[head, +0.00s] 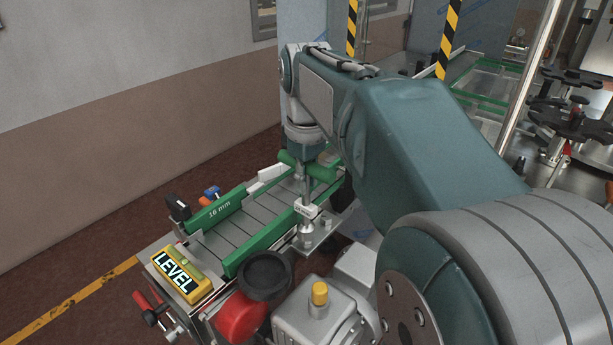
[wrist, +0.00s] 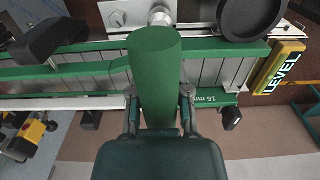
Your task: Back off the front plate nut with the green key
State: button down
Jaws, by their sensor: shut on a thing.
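The green key (head: 322,172) has a thick green grip and a metal shaft (head: 307,192) that runs down, roughly upright, to the small metal front plate (head: 322,235) on the conveyor's near side. The shaft's lower end stands over the plate, and the nut beneath it is hidden. I cannot tell whether the key is seated on it. In the wrist view my gripper (wrist: 159,94) is shut on the green key (wrist: 155,60), with one finger on each side of the grip. The plate also shows at the top of the wrist view (wrist: 137,14), with a separate bolt head (wrist: 117,18).
Green guide rails (head: 262,246) flank the slatted conveyor (head: 238,230). A yellow LEVEL block (head: 181,275) sits at its near end. A black round knob (head: 265,273), a red part (head: 240,316) and a yellow-capped motor (head: 319,294) crowd the near side. Floor lies open at left.

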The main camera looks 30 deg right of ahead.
jog(key=shift+f, duration=0.75)
jog(key=n, duration=0.3)
jog(key=n, duration=0.3)
dwell(0.4)
jog(key=shift+n, duration=0.3)
jog(key=n, duration=0.3)
jog(key=shift+d, duration=0.1)
